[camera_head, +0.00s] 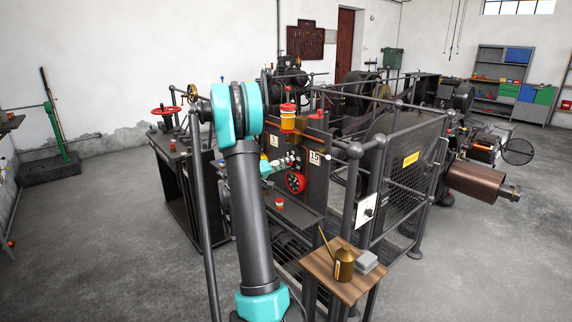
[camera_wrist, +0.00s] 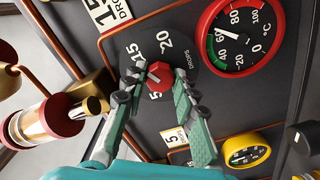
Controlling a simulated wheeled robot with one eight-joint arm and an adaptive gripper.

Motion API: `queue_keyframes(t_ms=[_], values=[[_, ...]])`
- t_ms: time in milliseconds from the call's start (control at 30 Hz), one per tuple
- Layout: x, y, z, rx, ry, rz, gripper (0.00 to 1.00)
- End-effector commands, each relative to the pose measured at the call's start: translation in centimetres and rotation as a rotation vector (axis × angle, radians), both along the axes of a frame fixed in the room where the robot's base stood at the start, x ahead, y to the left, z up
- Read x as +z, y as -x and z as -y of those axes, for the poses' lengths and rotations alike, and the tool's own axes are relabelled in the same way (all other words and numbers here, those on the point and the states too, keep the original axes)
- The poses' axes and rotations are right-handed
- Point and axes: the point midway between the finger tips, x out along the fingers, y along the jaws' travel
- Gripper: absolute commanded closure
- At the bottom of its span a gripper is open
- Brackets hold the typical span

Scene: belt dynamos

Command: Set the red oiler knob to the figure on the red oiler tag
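The red oiler knob (camera_wrist: 160,75) sits on a dark dial with the figures 5, 15 and 20 in the wrist view. Its pale pointer line seems to face left, between 5 and 15; a finger covers that stretch of dial. My gripper (camera_wrist: 159,86) is open, its fingertips on either side of the knob with small gaps visible. My gripper is largely hidden in the head view, with a teal part (camera_head: 270,167) at the panel.
A red-rimmed gauge (camera_wrist: 232,37) is close right of the knob, a yellow gauge (camera_wrist: 247,151) below. A second tag (camera_wrist: 173,136) showing 5 is partly covered by a finger. A glass oiler (camera_wrist: 42,122) and copper pipe flank the left. A small table (camera_head: 325,272) stands in front.

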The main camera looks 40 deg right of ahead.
Motion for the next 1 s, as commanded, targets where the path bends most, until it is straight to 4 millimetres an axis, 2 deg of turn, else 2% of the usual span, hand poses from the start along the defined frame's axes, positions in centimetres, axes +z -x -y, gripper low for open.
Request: queue_keyframes(t_ms=[33,133,400,533,667,1000], values=[[-0.1,0.1,-0.1,0.000,-0.001,0.001,0.65],[0.0,0.0,-0.1,0.001,-0.001,0.000,0.53],[0.0,0.0,-0.1,0.002,0.001,-0.001,0.52],[0.0,0.0,-0.7,0.002,0.001,-0.001,0.52],[0.0,0.1,-2.7,0.005,0.001,-0.001,0.52],[0.0,0.6,-9.4,0.005,0.001,-0.001,0.52]])
